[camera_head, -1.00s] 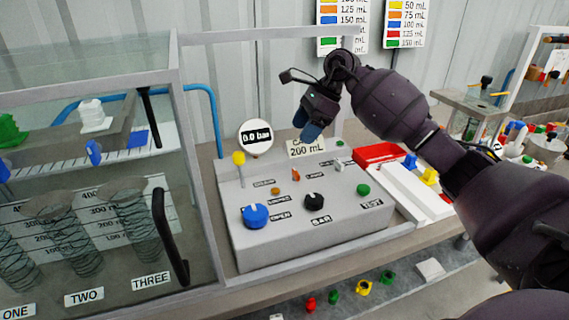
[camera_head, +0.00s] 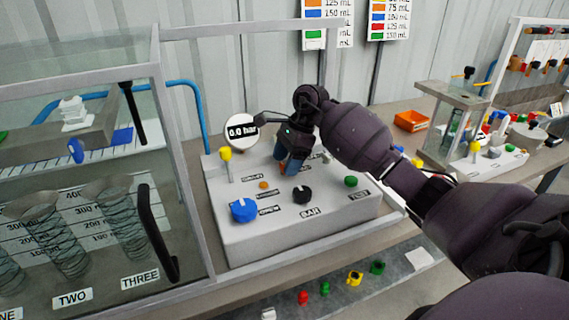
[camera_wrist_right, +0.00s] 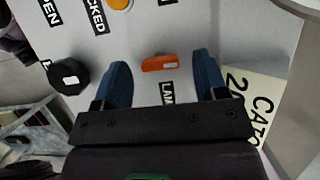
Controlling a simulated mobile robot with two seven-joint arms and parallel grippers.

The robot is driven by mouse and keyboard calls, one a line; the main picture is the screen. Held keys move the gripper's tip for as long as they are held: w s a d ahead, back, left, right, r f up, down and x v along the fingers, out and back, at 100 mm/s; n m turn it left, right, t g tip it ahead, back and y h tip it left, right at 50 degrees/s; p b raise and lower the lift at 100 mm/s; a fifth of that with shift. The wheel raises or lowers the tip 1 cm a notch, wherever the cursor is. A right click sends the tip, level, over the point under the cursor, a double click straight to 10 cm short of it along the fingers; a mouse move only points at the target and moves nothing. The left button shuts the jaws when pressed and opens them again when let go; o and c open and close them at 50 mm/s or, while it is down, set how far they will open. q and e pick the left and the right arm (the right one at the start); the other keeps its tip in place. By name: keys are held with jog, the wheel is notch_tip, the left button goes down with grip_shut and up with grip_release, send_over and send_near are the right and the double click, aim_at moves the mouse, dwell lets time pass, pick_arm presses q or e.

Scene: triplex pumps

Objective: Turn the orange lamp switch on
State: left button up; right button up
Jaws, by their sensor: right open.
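The orange lamp switch (camera_wrist_right: 160,63) shows in the right wrist view as a small orange lever on the grey panel, beside a partly covered label reading "LA...". My right gripper (camera_wrist_right: 163,72) is open, with one blue finger on each side of the switch and a gap to both. In the head view my right gripper (camera_head: 287,165) points down over the back middle of the grey control box (camera_head: 240,240) and mostly hides the switch. Whether the fingertips touch the panel cannot be told. My left gripper is not in view.
Near the gripper are a black knob (camera_head: 302,195), a small orange button (camera_head: 264,185), a blue knob (camera_head: 244,210), a green button (camera_head: 351,181) and a yellow-topped lever (camera_head: 225,155). A gauge (camera_head: 241,131) reads 0.0 bar. A metal frame post (camera_head: 180,150) stands left.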

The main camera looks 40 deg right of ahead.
jog(key=shift+a+f, duration=0.2)
jog(key=shift+f, duration=0.3)
jog(key=c, duration=0.9)
